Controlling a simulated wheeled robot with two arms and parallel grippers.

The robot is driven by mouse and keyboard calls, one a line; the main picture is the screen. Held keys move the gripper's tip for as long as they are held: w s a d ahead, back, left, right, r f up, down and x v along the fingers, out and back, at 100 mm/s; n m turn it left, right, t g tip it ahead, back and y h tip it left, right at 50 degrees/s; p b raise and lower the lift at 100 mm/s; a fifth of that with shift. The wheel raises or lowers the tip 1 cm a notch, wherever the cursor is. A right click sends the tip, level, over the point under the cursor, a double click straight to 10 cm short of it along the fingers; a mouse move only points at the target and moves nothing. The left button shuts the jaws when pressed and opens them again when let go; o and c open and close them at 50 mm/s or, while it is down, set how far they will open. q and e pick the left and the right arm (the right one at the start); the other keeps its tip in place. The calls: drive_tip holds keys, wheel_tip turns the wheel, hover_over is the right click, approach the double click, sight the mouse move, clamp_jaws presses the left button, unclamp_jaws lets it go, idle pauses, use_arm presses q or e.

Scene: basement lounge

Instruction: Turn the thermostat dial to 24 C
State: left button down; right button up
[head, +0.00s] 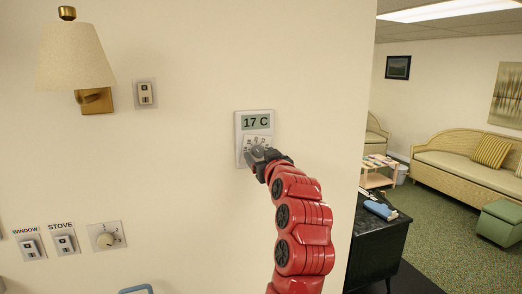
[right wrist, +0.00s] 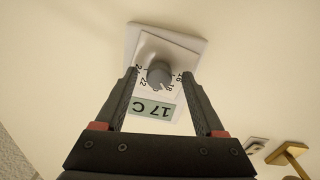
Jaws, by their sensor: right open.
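The white thermostat (head: 241,128) is on the wall, and its display (head: 256,121) reads 17 C. In the head view my right gripper (head: 254,155) is in front of its lower part and hides the dial. In the right wrist view the thermostat (right wrist: 187,40) appears upside down, with the grey round dial (right wrist: 159,75) and numbers around it. My right gripper (right wrist: 160,78) is open, with one finger on each side of the dial and visible gaps between. Whether the fingertips touch the thermostat's face cannot be told. My left gripper is not in view.
A wall lamp (head: 76,58) and a switch (head: 145,93) are to the left. A black cabinet (head: 372,243) stands beyond the wall's right edge.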

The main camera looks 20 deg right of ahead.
drive_tip(key=shift+w, duration=0.15)
clamp_jaws()
idle(0.4)
